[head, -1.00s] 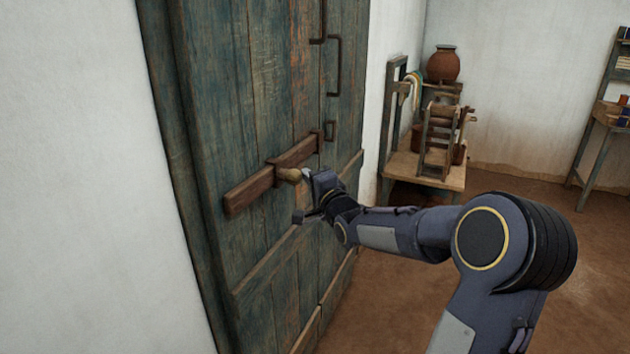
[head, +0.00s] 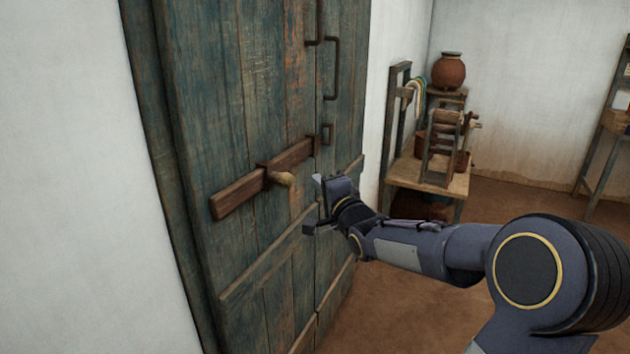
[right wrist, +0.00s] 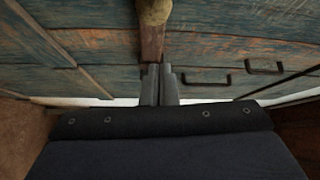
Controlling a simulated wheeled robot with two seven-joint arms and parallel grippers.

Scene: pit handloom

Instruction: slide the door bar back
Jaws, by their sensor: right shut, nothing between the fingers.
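The door bar (head: 237,197) is a dark brown wooden bar lying across the blue-green plank door (head: 215,110). A pale rounded knob (head: 283,179) sticks out from its middle. Its right end is at a small bracket (head: 316,143) near the seam between the door leaves. My right gripper (head: 318,182) is shut and empty, apart from the knob, to its right and in front of the door. In the right wrist view the shut fingers (right wrist: 160,75) point toward the bar (right wrist: 152,42), with the knob (right wrist: 154,10) at the top edge. My left gripper is out of view.
Metal pull handles (head: 333,70) stand on the door above the bar's right end. A low wooden table (head: 440,181) with a wooden frame device and a clay pot (head: 449,70) behind it stand to the right. The earth floor (head: 380,310) is clear by the door.

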